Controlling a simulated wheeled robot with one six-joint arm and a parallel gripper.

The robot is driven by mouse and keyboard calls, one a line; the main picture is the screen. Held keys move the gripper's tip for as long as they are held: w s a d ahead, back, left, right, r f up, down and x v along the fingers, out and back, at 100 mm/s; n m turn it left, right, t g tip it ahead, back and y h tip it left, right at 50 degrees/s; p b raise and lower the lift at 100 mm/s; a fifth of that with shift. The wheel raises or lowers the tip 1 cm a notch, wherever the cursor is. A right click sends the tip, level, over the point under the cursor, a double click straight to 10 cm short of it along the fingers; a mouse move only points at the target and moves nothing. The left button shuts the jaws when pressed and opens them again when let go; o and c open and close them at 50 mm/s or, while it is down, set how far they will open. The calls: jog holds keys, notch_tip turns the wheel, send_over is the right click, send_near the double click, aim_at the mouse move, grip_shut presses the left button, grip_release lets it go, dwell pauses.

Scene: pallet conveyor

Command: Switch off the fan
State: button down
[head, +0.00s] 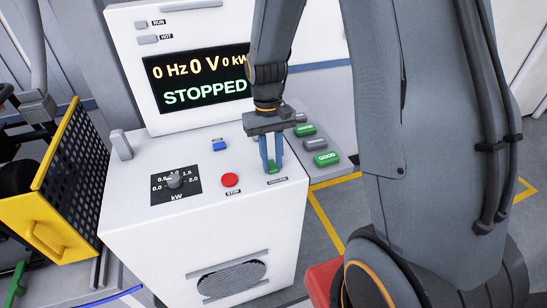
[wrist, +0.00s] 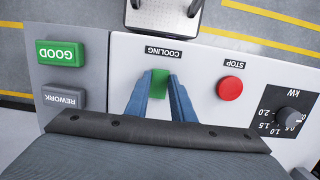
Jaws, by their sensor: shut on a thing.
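A small green switch (wrist: 159,84) labelled COOLING sits on the white panel top (head: 215,200). It also shows in the head view (head: 273,167). My gripper (head: 272,165) points down at it from above. In the wrist view, the two blue fingers (wrist: 160,92) stand on either side of the switch, with their tips at it, and are shut on it. A round dark grille (head: 232,280) is on the cabinet's front; I cannot tell whether a fan turns behind it. The display (head: 205,82) reads STOPPED, 0 Hz, 0 V and 0 kW.
A red STOP button (head: 230,180), a blue button (head: 219,146) and a kW knob (head: 174,180) are nearby on the panel. Green GOOD buttons (head: 327,159) and a grey REWORK button (wrist: 61,97) lie beside the panel.

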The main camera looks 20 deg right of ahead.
jog(key=shift+w+g, duration=0.2)
jog(key=shift+g, duration=0.4)
jog(key=c, duration=1.5)
grip_release()
jog(key=shift+b+v, duration=1)
jog(key=shift+v, duration=3)
jog(key=shift+s, duration=0.1)
jog(key=s+f+t, duration=0.1)
jog(key=s, duration=0.2)
jog(key=s+f+t+b, duration=0.1)
jog(key=s+t, duration=0.1)
jog(key=s, duration=0.2)
jog(key=s+f+t+b, duration=0.1)
jog(key=s+f, duration=0.1)
jog(key=s, duration=0.2)
jog(key=shift+s+f, duration=0.1)
jog(key=shift+s, duration=0.1)
